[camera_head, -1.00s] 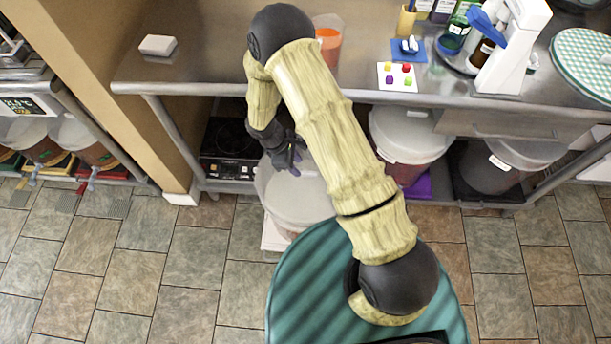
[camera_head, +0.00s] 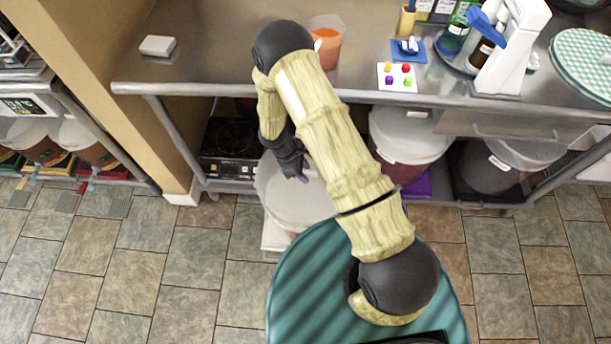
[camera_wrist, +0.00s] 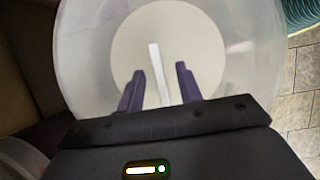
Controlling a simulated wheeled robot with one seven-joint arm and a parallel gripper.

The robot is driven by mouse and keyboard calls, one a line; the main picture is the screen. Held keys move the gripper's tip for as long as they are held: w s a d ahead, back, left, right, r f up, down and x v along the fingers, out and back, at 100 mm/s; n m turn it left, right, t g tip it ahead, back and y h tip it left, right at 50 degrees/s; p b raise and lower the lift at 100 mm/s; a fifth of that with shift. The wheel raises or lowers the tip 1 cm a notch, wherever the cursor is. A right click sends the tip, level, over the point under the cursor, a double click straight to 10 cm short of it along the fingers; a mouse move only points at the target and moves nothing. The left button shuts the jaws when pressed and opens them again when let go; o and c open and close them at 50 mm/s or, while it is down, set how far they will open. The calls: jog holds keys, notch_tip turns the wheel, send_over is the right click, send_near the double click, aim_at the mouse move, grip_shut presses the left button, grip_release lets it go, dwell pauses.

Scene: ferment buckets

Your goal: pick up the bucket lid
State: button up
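The bucket lid (camera_head: 318,205) is a pale, translucent round cover on the bucket below the counter, partly hidden by my arm. In the wrist view the lid (camera_wrist: 90,50) fills the upper middle, with a white disc at its centre and a raised narrow white handle (camera_wrist: 156,60). My gripper (camera_head: 294,179) is over the lid; in the wrist view its dark purple fingers (camera_wrist: 159,68) are apart, one on each side of the handle. I see gaps between handle and fingers. The height of the fingertips over the lid is hard to tell.
A steel counter (camera_head: 215,65) overhangs the shelf behind the bucket. A black hot plate (camera_head: 228,150) stands left of it, and another lidded bucket (camera_head: 410,135) stands to the right.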

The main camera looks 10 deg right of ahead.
jog(key=shift+c, duration=0.3)
grip_shut()
notch_tip(320, 180, up, 10)
dwell(0.5)
dwell(0.4)
